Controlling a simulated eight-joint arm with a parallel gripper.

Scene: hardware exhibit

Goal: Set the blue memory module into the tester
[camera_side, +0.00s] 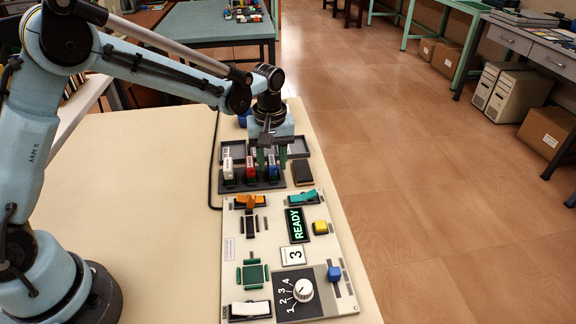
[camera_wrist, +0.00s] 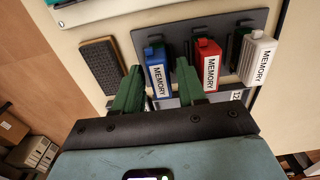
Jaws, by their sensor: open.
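The blue memory module (camera_side: 273,169) stands upright in a dark rack (camera_side: 262,185), at the right end of a row with a red module (camera_side: 251,168) and a white module (camera_side: 228,168). In the wrist view the blue module (camera_wrist: 157,72) shows between the two green fingers of my gripper (camera_wrist: 159,68), with a gap on both sides. My gripper (camera_side: 271,152) is open, pointing down at the blue module in the side view. The tester (camera_side: 273,240) is a pale panel in front of the rack, with orange and teal levers, a green socket and a lit READY display (camera_side: 297,225).
The red module (camera_wrist: 208,65) is close beside one finger. A brown ribbed block (camera_side: 302,172) lies right of the rack. Dark trays (camera_side: 232,150) sit behind it.

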